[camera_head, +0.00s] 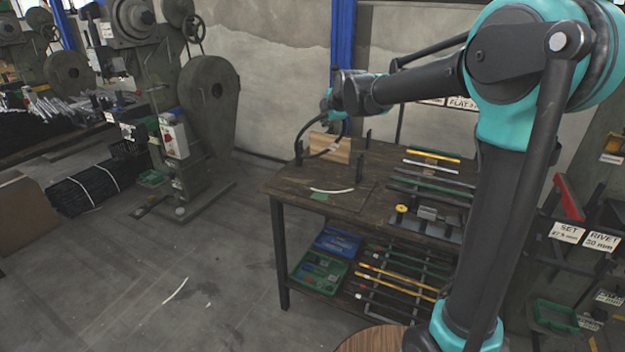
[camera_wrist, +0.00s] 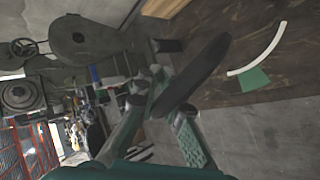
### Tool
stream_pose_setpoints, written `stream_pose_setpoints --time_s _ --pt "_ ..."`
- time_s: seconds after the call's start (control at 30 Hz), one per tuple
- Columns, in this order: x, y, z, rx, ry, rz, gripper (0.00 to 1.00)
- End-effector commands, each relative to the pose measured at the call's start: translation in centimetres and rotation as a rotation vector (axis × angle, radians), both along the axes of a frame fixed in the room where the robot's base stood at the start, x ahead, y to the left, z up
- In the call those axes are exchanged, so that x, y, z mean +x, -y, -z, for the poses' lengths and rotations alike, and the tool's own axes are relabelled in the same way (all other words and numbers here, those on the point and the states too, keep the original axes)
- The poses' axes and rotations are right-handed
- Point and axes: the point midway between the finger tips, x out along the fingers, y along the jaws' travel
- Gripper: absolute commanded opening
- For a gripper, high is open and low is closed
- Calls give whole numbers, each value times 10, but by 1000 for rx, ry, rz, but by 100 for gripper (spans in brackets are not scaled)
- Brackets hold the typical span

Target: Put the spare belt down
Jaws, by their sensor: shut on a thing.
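The spare belt, a black curved band (camera_head: 306,130), hangs from my gripper (camera_head: 334,117) above the left part of the wooden workbench (camera_head: 285,186). In the wrist view the belt (camera_wrist: 205,66) is a dark, thick strip running up and right from between the fingers. My gripper (camera_wrist: 168,96) is shut on it near one end. The belt's far end reaches left over the bench edge area; I cannot tell whether it touches anything. A white curved strip (camera_head: 332,190) lies on the bench top, beside a small green patch (camera_wrist: 254,80).
Coloured rods (camera_head: 432,155) and a small metal block (camera_head: 428,213) lie on the bench's right side. Blue (camera_head: 338,241) and green (camera_head: 318,274) bins stand on the lower shelf. A rivet press (camera_head: 208,100) stands to the left. Open floor lies between.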

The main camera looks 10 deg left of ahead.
Motion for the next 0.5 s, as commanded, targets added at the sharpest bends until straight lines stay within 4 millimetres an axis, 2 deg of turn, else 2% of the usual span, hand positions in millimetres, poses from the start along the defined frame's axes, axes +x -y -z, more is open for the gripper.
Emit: stream_pose_setpoints --time_s 0.17,0.5 --pt "0 0 9 3 2 1 0" --pt "0 0 52 3 2 1 0"
